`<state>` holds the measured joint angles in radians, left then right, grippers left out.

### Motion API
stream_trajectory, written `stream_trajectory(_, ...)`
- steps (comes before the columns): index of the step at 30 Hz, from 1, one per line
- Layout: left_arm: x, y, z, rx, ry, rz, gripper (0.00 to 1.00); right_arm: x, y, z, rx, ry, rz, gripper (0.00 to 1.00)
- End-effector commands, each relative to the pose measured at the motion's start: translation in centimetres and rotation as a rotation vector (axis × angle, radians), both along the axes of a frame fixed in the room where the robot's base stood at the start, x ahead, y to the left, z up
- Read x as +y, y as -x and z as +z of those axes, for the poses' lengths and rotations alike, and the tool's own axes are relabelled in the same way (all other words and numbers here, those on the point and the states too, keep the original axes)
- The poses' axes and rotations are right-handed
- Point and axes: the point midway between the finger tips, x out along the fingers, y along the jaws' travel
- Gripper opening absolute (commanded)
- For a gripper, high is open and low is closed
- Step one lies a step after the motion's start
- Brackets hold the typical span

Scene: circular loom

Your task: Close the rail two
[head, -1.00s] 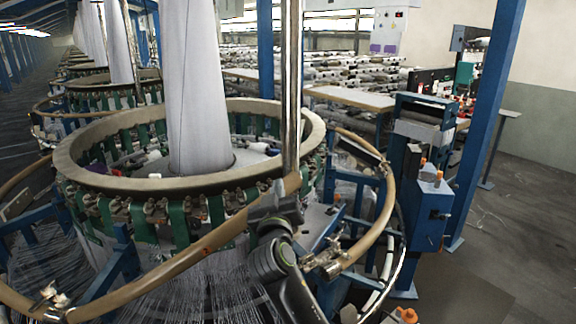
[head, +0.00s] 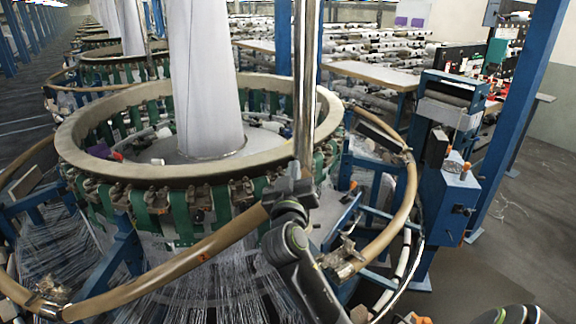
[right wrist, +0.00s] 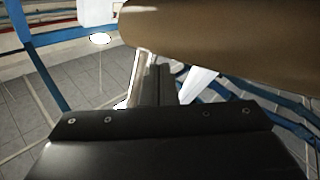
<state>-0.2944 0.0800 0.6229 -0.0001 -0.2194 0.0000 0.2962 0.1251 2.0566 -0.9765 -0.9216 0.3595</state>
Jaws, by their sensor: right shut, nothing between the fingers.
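A tan curved rail segment (head: 165,268) crosses the front of the circular loom in the head view. Its right end meets my right gripper (head: 288,190). A second tan rail segment (head: 408,185) curves round the loom's right side, with a metal clamp (head: 343,258) near its lower end. My right gripper is shut and empty, against or very close to the front segment's end; contact is unclear. In the right wrist view, a large tan rail (right wrist: 215,35) lies just beyond the dark gripper (right wrist: 155,85). My left gripper is out of view.
The loom's wide beige ring (head: 120,172) and white fabric cone (head: 203,80) stand behind the rail. White threads (head: 215,285) hang below. A blue control post (head: 445,205) stands at right, beside a blue pillar (head: 515,120). Grey floor (head: 530,235) is open at far right.

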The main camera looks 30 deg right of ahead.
Motion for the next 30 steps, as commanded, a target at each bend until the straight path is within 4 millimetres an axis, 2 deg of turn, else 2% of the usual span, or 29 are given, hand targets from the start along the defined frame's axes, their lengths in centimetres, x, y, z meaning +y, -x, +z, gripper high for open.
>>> stream_trajectory(1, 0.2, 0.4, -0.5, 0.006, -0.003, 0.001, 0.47, -0.1, 0.2, -0.7, 0.000, 0.000, -0.002, 0.00)
stream_trajectory(8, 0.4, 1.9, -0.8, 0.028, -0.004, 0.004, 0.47, -0.2, 0.6, -1.2, 0.000, 0.000, -0.006, 0.00)
stream_trajectory(18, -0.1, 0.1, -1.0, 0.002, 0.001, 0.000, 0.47, -0.3, 0.7, -1.4, -0.002, -0.001, -0.006, 0.00)
stream_trajectory(30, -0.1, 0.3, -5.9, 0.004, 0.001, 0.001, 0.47, -2.2, 2.3, -6.6, -0.047, -0.051, -0.010, 0.00)
